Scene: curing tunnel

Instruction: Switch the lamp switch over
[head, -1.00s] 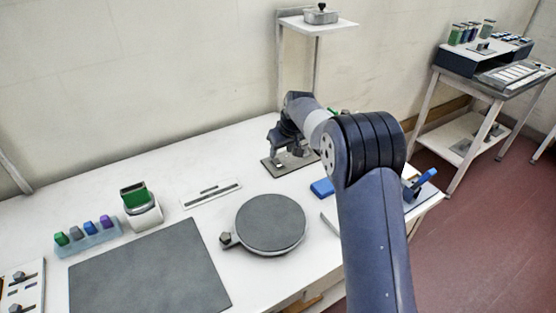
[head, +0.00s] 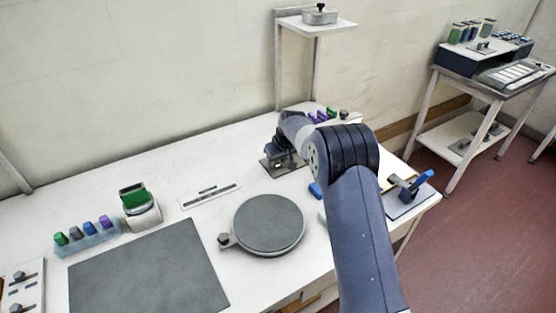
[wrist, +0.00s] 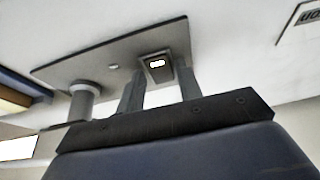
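The lamp switch in the wrist view is a small dark block (wrist: 157,66) with a lit white window, set on a grey plate (wrist: 95,62). A round grey post (wrist: 84,98) stands on the same plate, to the left. My gripper (wrist: 161,72) is open, with one finger at each side of the switch block. I cannot tell whether either finger touches it. In the head view my gripper (head: 284,156) is low over the grey plate (head: 268,168) at the back of the table. The gripper and arm hide most of the switch there.
A round grey disc (head: 269,224) and a flat dark mat (head: 150,268) lie in front. A blue block (head: 315,190) lies beside my arm. A blue-handled device (head: 422,181) stands at right. A raised shelf (head: 335,27) stands behind. A slotted white plate (head: 210,195) lies left of the gripper.

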